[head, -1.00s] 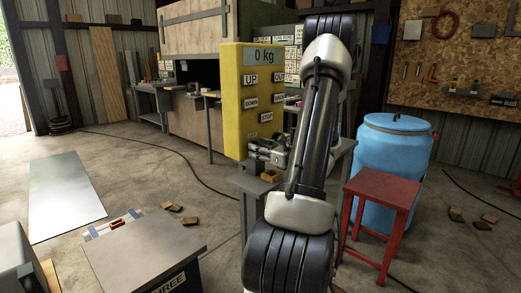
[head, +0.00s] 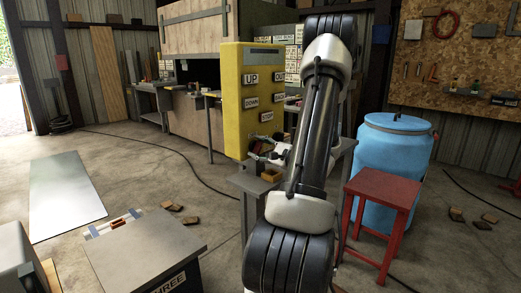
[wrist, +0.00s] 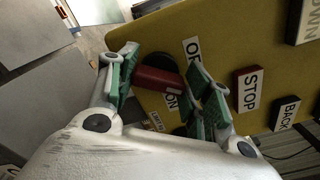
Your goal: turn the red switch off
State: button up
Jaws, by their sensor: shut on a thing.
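The red switch (wrist: 160,82) shows in the wrist view on the yellow control box (wrist: 235,40). Its handle lies between the green pads of my gripper (wrist: 165,88), which is shut on it. A white label starting with "O" (wrist: 192,50) and an "ON" label (wrist: 171,101) sit on either side of the handle; the pads partly cover the area. In the head view my gripper (head: 268,150) is at the lower side of the yellow box (head: 232,110), and the switch is hidden there. The display (head: 262,57) at the top of the box shows no reading.
The box also carries buttons, among them STOP (wrist: 249,90) and BACK (wrist: 286,113), close to my right finger. A grey table (head: 245,182) stands beneath. A red stool (head: 383,187) and a blue barrel (head: 395,150) stand to the right.

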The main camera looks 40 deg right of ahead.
jog(key=n, duration=0.3)
jog(key=shift+f+n, duration=0.1)
jog(key=shift+n, duration=0.2)
jog(key=shift+a+n, duration=0.1)
jog(key=shift+n, duration=1.7)
jog(key=shift+f, duration=0.1)
jog(key=o, duration=1)
jog(key=s, duration=0.8)
jog(key=s+d, duration=0.1)
jog(key=s, duration=0.3)
